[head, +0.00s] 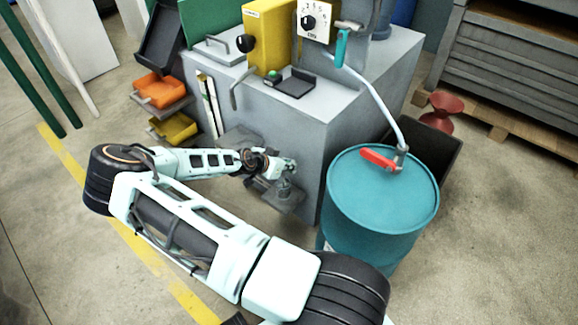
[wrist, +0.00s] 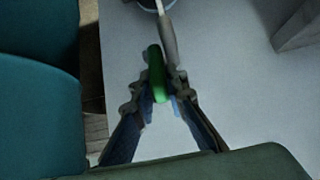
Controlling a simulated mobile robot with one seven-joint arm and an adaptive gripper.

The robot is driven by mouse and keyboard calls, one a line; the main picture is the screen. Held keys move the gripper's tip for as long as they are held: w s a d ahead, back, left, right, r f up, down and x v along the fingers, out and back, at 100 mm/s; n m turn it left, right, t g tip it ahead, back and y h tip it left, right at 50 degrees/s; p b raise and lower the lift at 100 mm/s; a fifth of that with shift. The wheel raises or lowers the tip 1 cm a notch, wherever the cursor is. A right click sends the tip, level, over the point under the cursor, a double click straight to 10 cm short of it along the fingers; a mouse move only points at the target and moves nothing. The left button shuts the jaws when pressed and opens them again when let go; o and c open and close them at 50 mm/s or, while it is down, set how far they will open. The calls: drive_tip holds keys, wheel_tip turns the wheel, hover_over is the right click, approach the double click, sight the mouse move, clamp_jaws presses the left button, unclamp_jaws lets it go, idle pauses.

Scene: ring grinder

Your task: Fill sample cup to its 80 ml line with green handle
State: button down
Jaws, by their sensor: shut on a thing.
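My gripper (head: 284,168) is low at the front of the grey machine, above a small grey shelf (head: 262,194). In the wrist view, its two fingers (wrist: 162,84) are shut on a green handle (wrist: 157,76), which lies between the fingertips. A grey rod (wrist: 168,42) runs up from beside the handle to a round rim (wrist: 152,3) cut off by the top edge. I cannot tell whether that rim is the sample cup. No cup with a line on it can be made out, and no liquid level shows.
A teal drum (head: 375,212) with a red handle (head: 378,159) stands right of the shelf; a pipe joins it to the machine. A teal handle (head: 342,46) hangs higher up. Orange (head: 160,91) and yellow (head: 174,127) bins are at left. The floor in front is open.

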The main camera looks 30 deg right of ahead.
drive_tip(key=shift+s, duration=0.1)
drive_tip(key=c, duration=1.9)
unclamp_jaws()
drive_tip(key=shift+c, duration=0.2)
drive_tip(key=v, duration=1.2)
